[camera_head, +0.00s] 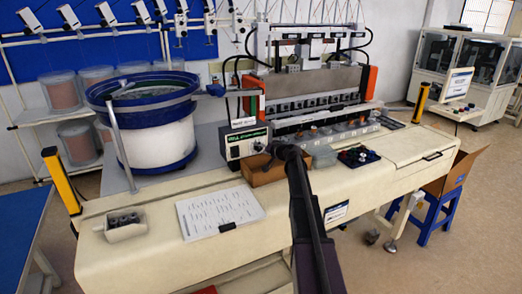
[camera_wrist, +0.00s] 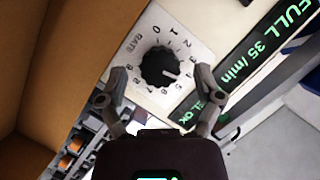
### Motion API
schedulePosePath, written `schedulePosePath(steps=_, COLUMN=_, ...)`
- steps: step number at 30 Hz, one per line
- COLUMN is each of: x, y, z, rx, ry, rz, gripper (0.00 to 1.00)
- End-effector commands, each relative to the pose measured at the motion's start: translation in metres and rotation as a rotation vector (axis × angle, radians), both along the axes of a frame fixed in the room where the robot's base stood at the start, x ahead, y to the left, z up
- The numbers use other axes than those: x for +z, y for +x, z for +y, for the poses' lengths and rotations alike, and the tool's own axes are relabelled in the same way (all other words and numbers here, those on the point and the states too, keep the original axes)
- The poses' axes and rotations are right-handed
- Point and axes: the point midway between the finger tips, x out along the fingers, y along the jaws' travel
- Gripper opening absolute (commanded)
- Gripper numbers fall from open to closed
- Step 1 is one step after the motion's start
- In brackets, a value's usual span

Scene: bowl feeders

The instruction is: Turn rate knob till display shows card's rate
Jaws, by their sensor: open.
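The black rate knob (camera_wrist: 158,66) sits on a white dial plate marked RATE with numbers around it. A white mark on the knob points right and slightly down, roughly toward 5. The green display (camera_wrist: 252,52) beside it reads FULL 35 /min, with OK on another part. My gripper (camera_wrist: 163,92) is open, its fingers on either side of the knob's lower side with gaps between. In the head view my gripper (camera_head: 281,150) is beside the control box (camera_head: 246,143). The white card (camera_head: 218,207) lies on the bench; its print is too small to read.
A brown open box (camera_head: 262,174) stands right below the control box, close to my arm; its wall (camera_wrist: 85,35) fills the wrist view's left. The blue-rimmed bowl feeder (camera_head: 150,110) stands left. A grey tray of parts (camera_head: 125,226) and a dark tray (camera_head: 358,156) are on the bench.

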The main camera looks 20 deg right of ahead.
Motion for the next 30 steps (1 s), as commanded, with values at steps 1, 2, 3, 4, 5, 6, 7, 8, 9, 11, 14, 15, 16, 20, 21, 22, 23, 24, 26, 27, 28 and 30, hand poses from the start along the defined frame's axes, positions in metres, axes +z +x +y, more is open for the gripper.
schedulePosePath(steps=1, x=0.0001, y=0.0001, z=0.0001, rx=0.000, ry=0.000, rz=0.000, gripper=0.84)
schedulePosePath(steps=2, x=0.0001, y=0.0000, z=0.0002, rx=0.000, ry=0.000, rz=0.000, gripper=0.84)
schedulePosePath(steps=3, x=0.0001, y=0.0000, z=0.0002, rx=0.000, ry=0.000, rz=0.000, gripper=0.84)
schedulePosePath(steps=4, x=0.0001, y=-0.0001, z=0.0003, rx=0.000, ry=0.000, rz=0.000, gripper=0.84)
schedulePosePath(steps=5, x=0.0002, y=0.0000, z=0.0004, rx=0.000, ry=0.000, rz=0.000, gripper=0.84)
schedulePosePath(steps=6, x=0.0001, y=0.0000, z=0.0005, rx=0.000, ry=0.000, rz=0.000, gripper=0.84)
schedulePosePath(steps=7, x=0.0001, y=0.0000, z=0.0005, rx=0.000, ry=0.000, rz=0.000, gripper=0.75)
schedulePosePath(steps=8, x=0.0000, y=-0.0001, z=0.0006, rx=0.001, ry=0.000, rz=0.001, gripper=0.66)
schedulePosePath(steps=9, x=0.0001, y=0.0000, z=0.0007, rx=0.001, ry=0.000, rz=0.001, gripper=0.55)
schedulePosePath(steps=11, x=0.0001, y=0.0000, z=0.0007, rx=0.001, ry=0.000, rz=0.001, gripper=0.37)
schedulePosePath(steps=14, x=0.0001, y=0.0001, z=0.0010, rx=0.001, ry=0.000, rz=0.000, gripper=0.07)
schedulePosePath(steps=15, x=0.0001, y=0.0001, z=0.0010, rx=0.001, ry=0.000, rz=0.000, gripper=0.02)
schedulePosePath(steps=16, x=0.0001, y=0.0002, z=0.0011, rx=0.001, ry=0.000, rz=0.000, gripper=0.02)
schedulePosePath(steps=20, x=-0.0008, y=0.0004, z=0.0010, rx=0.001, ry=0.012, rz=0.001, gripper=0.02)
schedulePosePath(steps=21, x=-0.0015, y=0.0006, z=0.0009, rx=0.001, ry=0.027, rz=0.001, gripper=0.02)
schedulePosePath(steps=22, x=-0.0021, y=0.0006, z=0.0007, rx=0.001, ry=0.044, rz=0.002, gripper=0.02)
schedulePosePath(steps=23, x=-0.0026, y=0.0007, z=0.0006, rx=0.001, ry=0.063, rz=0.002, gripper=0.02)
schedulePosePath(steps=24, x=-0.0035, y=0.0009, z=0.0004, rx=0.002, ry=0.094, rz=0.003, gripper=0.02)
schedulePosePath(steps=26, x=-0.0044, y=0.0010, z=0.0001, rx=0.001, ry=0.146, rz=0.005, gripper=0.02)
schedulePosePath(steps=27, x=-0.0046, y=0.0011, z=-0.0001, rx=0.001, ry=0.182, rz=0.005, gripper=0.02)
schedulePosePath(steps=28, x=-0.0048, y=0.0010, z=0.0000, rx=0.002, ry=0.208, rz=0.006, gripper=0.02)
schedulePosePath(steps=30, x=-0.0044, y=0.0010, z=0.0002, rx=0.001, ry=0.259, rz=0.008, gripper=0.02)
